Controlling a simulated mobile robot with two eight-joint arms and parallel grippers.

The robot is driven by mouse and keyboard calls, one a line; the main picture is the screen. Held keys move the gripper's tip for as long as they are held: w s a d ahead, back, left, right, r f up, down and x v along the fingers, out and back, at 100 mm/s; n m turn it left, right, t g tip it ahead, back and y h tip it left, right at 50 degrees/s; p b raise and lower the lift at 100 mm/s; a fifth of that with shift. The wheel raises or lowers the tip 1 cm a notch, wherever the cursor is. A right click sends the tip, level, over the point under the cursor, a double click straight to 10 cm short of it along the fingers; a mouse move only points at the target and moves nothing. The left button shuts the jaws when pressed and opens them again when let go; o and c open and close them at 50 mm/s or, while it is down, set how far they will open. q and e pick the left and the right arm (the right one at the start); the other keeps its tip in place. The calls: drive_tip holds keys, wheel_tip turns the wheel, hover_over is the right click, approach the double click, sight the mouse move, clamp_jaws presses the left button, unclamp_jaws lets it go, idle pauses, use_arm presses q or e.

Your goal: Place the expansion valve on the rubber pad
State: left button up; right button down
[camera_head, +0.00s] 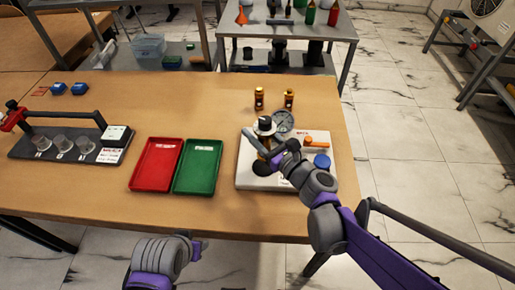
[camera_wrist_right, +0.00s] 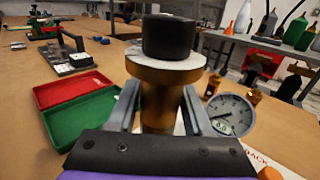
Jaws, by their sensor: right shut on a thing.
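The expansion valve (camera_wrist_right: 160,80) has a brass body, a pale flange and a black cap. My right gripper (camera_head: 264,146) is shut on it, with a finger on each side of the brass body in the wrist view. The valve also shows upright in the head view (camera_head: 265,126), over the left part of a white board (camera_head: 246,184). A dark round pad (camera_head: 262,168), likely the rubber pad, lies on this board just in front of the valve. I cannot tell if the valve touches the board. My left gripper's fingers do not show.
A dial gauge (camera_head: 283,120), an orange-handled part (camera_head: 316,142) and a blue round part (camera_head: 322,161) are close by. Two brass fittings (camera_head: 274,99) stand behind. Red (camera_head: 136,180) and green (camera_head: 207,186) trays are left, then a dark rack (camera_head: 30,152) with cups.

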wheel_tip(320, 180, down, 5)
drive_tip(key=shift+f+b, duration=0.15)
drive_tip(key=shift+b, duration=0.6)
drive_tip(key=shift+f, duration=0.15)
drive_tip(key=shift+c, duration=1.5)
unclamp_jaws()
drive_tip(key=shift+r, duration=0.35)
drive_tip(key=v, duration=1.2)
drive_tip(key=shift+p, duration=0.45)
